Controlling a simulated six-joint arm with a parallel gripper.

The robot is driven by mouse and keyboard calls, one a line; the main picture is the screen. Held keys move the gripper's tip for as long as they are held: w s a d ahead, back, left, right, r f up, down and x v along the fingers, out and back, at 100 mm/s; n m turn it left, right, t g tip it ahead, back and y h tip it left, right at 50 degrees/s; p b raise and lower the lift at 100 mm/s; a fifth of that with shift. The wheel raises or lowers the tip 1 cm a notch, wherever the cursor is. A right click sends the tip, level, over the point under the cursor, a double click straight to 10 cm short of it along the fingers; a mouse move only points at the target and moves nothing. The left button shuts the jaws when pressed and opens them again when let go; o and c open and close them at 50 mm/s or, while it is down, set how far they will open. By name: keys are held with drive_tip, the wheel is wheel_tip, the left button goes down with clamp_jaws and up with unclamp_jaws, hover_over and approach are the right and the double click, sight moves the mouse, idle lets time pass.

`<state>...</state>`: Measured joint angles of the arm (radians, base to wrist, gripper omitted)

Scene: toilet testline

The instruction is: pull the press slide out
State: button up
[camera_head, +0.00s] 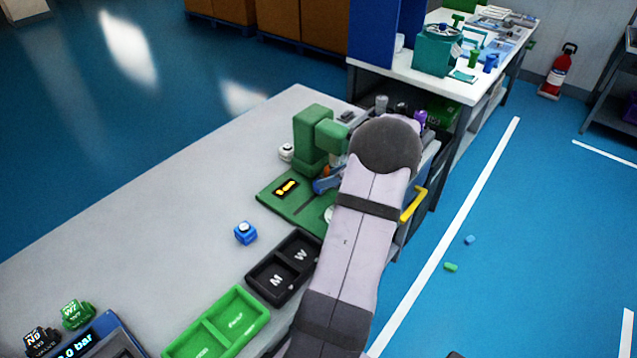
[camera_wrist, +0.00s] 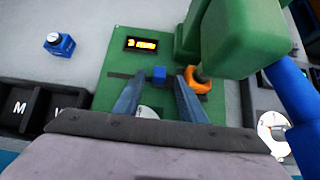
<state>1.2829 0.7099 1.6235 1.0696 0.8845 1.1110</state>
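The green press (camera_head: 312,140) stands on a green base plate (camera_head: 283,207) with a lit display. In the wrist view its head (camera_wrist: 245,35) is at upper right, above an orange part (camera_wrist: 198,82). A small blue block (camera_wrist: 159,74) sits on a dark strip across the plate, and I cannot tell if it belongs to the slide. My gripper (camera_wrist: 160,84) is open over the plate, its two fingers apart with the blue block seen between their tips. I cannot tell if they touch it. A pale round part shows between the fingers. My arm hides part of the press in the head view.
Black bins marked M and W (camera_head: 284,267) and a green tray (camera_head: 219,325) lie in front of the press. A blue button box (camera_head: 245,232) stands left of it. A yellow handle (camera_head: 413,204) juts from the table's right side. The table's left part is clear.

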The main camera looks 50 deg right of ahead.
drive_tip(key=shift+p+x, duration=0.6)
drive_tip(key=shift+x, duration=2.65)
drive_tip(key=shift+c, duration=0.2)
clamp_jaws()
